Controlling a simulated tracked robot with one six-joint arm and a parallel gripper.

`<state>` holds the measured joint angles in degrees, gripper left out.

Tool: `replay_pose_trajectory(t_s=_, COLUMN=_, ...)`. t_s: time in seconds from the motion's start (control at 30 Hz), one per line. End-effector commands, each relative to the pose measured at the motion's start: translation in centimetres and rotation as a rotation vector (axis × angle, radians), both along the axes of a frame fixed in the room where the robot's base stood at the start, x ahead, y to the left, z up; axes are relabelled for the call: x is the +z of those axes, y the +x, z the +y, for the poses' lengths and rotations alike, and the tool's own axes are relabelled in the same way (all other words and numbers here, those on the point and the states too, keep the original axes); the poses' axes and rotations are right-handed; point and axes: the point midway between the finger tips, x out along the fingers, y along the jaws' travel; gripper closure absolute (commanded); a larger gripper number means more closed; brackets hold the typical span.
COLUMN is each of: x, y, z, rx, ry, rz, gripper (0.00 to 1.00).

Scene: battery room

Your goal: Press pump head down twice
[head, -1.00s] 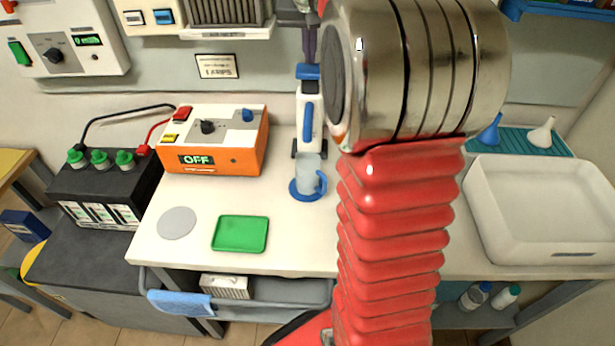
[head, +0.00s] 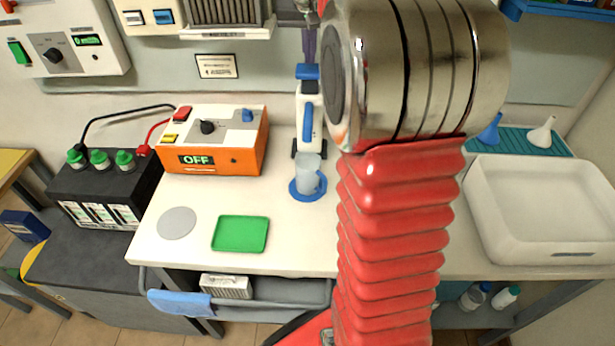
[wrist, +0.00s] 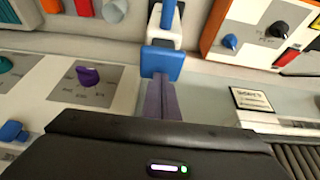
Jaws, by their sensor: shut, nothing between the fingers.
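The pump dispenser is a white upright body (head: 309,112) with a blue handle-like bar on its front, at the back of the bench in the head view. Its blue pump head (head: 307,72) is on top. It also shows in the wrist view (wrist: 162,62). My gripper (head: 309,58) is shut and empty, its purple-grey fingers pointing down just above the pump head. In the wrist view the fingertips (wrist: 160,84) meet the blue head's edge; I cannot tell whether they touch. A clear cup (head: 307,175) stands on a blue round mat (head: 298,194) in front of the dispenser.
An orange-sided box reading OFF (head: 215,140) stands left of the dispenser, beside a black battery (head: 105,190). A green tray (head: 240,234) and grey disc (head: 177,223) lie in front. A white basin (head: 540,240) is at right. My arm hides the bench's middle.

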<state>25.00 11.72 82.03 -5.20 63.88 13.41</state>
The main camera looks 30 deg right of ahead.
Motion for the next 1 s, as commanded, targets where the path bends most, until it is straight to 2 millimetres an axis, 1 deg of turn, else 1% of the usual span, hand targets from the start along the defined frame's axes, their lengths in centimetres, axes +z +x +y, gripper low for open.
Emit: replay_pose_trajectory(t_s=1.0, x=-2.4, y=0.0, z=0.0, rx=0.001, ry=0.000, rz=0.001, gripper=1.00)
